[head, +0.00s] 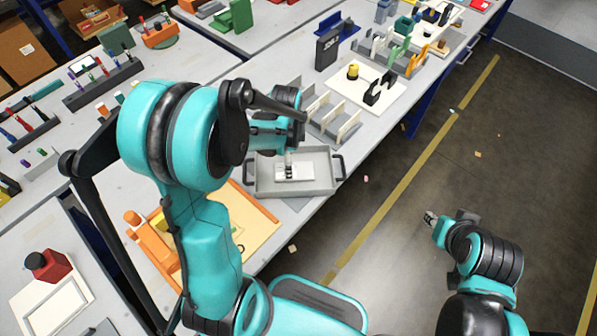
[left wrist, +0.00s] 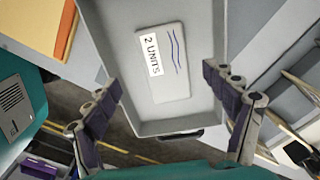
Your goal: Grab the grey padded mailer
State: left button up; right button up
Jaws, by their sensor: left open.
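A flat light-grey mailer (head: 299,172) lies in a grey tray (head: 322,182) on the bench. In the left wrist view the mailer (left wrist: 172,85) carries a white label reading "2 UNITS" and blue pen lines. My left gripper (head: 289,156) is above the tray, pointing down at the mailer. In the left wrist view its two fingers (left wrist: 160,78) are spread wide, one to each side of the mailer, with nothing between them in their grip. My right gripper (head: 431,218) is away from the bench over the floor; its fingers are too small to judge.
The tray has dark handles (head: 338,166) at its sides. A rack with upright dividers (head: 335,118) stands just behind it. An orange-edged board (head: 262,215) lies in front. The floor at right (head: 400,190) is mostly clear, with small scraps.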

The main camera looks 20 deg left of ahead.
aim_at(294, 172)
pick_arm(q)
jog(key=f+b, duration=0.1)
jog(key=f, duration=0.1)
jog(key=f+b, duration=0.1)
jog(key=f, duration=0.3)
jog(key=shift+w+a+b, duration=0.2)
jog(key=shift+w+b, duration=0.1)
jog(key=shift+b, duration=0.1)
jog(key=shift+r, duration=0.1)
jog(key=c, duration=1.2)
